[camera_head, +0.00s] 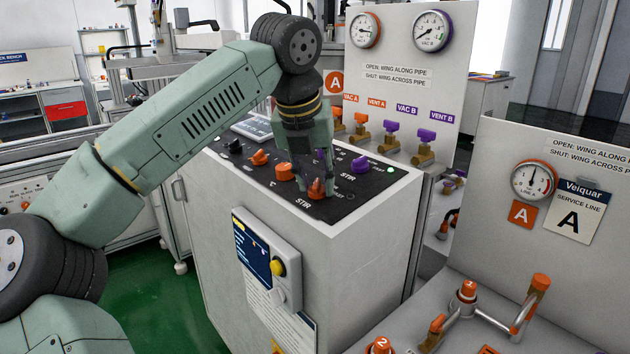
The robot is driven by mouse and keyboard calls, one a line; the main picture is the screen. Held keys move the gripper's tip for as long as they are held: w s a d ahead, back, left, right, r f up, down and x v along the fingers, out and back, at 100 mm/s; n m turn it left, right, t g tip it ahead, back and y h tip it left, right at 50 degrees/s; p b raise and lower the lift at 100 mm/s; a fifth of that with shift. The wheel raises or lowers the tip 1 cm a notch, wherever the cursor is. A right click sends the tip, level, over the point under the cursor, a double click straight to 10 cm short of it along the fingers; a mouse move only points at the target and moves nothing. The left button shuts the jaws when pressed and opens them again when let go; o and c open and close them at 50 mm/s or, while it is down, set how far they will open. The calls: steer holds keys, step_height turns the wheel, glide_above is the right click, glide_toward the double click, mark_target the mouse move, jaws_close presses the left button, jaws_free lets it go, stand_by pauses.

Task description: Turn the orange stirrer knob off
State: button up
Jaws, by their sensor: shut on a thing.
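The orange stirrer knob (315,190) sits at the near edge of the black control panel (345,207) on top of the white cabinet, beside a "STIR" label. My gripper (319,186) points down from above and is shut on this knob. The fingers hide part of the knob, and which way its pointer faces cannot be told.
Two more orange knobs (259,158) and a black knob (235,146) stand left on the panel; a purple knob (361,163) stands right. Behind are orange and purple valves (391,142) and gauges (365,30). A service-line station (548,190) is at right.

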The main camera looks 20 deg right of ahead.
steer(key=shift+n, duration=0.5)
steer(key=shift+r, duration=0.1)
steer(key=o, duration=0.8)
steer(key=v, duration=1.2)
steer(key=shift+d, duration=0.1)
